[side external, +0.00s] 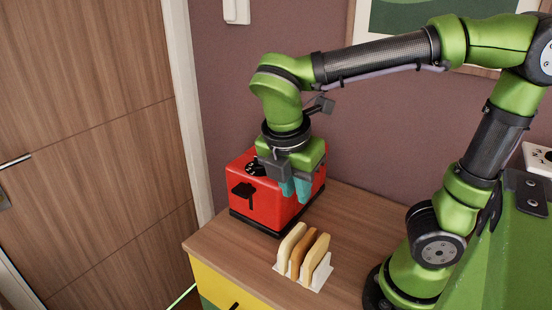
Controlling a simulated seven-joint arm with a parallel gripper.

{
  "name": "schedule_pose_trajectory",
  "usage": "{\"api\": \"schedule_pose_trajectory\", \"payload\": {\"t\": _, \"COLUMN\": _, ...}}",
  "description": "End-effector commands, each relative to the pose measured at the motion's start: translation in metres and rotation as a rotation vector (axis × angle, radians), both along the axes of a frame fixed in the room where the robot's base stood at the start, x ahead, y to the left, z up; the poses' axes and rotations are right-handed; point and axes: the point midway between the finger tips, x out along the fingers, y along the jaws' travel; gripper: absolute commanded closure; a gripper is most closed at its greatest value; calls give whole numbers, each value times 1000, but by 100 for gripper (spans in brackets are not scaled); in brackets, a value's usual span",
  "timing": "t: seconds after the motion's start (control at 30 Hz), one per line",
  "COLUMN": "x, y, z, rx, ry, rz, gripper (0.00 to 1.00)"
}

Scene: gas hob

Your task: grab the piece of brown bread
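A piece of brown bread (302,256) stands upright in a small white rack (318,284) on the wooden cabinet top. It sits between two paler slices, one on its left (290,243) and one on its right (317,258), which partly hide it. My gripper (295,190) points down in front of the red toaster (262,203), above and behind the bread rack. Its two teal fingertips look slightly apart, with nothing seen between them. It is clear of the bread.
The red toaster, with a black lever on its front, stands close behind my gripper. The wooden top (360,235) is bare to the right of the rack. A purple wall (235,90) is behind and a wooden door (90,130) is at left.

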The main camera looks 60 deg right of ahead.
Motion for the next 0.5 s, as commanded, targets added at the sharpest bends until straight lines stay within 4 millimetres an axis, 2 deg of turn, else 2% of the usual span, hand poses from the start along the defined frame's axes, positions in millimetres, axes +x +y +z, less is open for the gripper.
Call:
{"api": "schedule_pose_trajectory", "payload": {"t": 0.3, "x": -1, "y": -19, "z": -65, "rx": -2, "ry": 6, "rz": -3, "gripper": 79}}
{"api": "schedule_pose_trajectory", "payload": {"t": 0.5, "x": -1, "y": -27, "z": -97, "rx": 0, "ry": 3, "rz": -3, "gripper": 79}}
